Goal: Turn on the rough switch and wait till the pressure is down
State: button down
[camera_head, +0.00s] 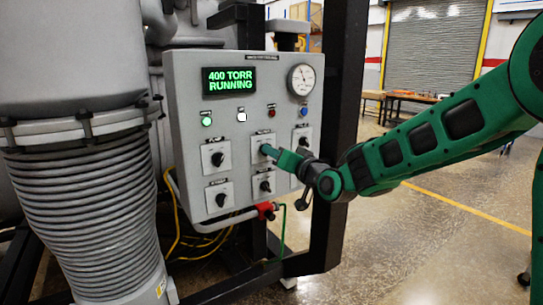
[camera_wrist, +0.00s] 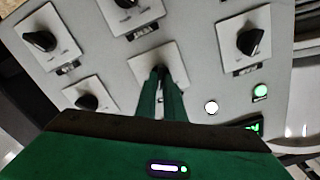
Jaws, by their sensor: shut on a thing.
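The grey control panel (camera_head: 183,75) carries a black display (camera_head: 229,80) reading "400 TORR RUNNING" in green. Rotary switches with black knobs sit below it in two rows; their labels are too small to read. My gripper (camera_head: 268,151) is at the top middle switch (camera_head: 257,160), with its fingers closed around the knob. In the wrist view, my gripper's narrow green fingers (camera_wrist: 162,76) meet at this switch's plate (camera_wrist: 146,66) and hide most of the knob. I cannot read whether it is the rough switch. A round dial gauge (camera_head: 301,79) is at the panel's upper right.
A green lamp (camera_head: 207,122) and a white lamp (camera_head: 242,117) are lit. The top left switch (camera_head: 217,158) and top right switch (camera_head: 302,140) flank the held one. A black frame post (camera_head: 343,90) stands close right of the panel; open floor lies beyond.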

jog(key=shift+f, duration=0.15)
jog(key=c, duration=1.9)
grip_release()
jog(key=shift+o, duration=0.2)
jog(key=shift+s+d, duration=0.1)
jog(key=v, duration=1)
jog(key=shift+s+d, duration=0.2)
jog(key=shift+d, duration=0.1)
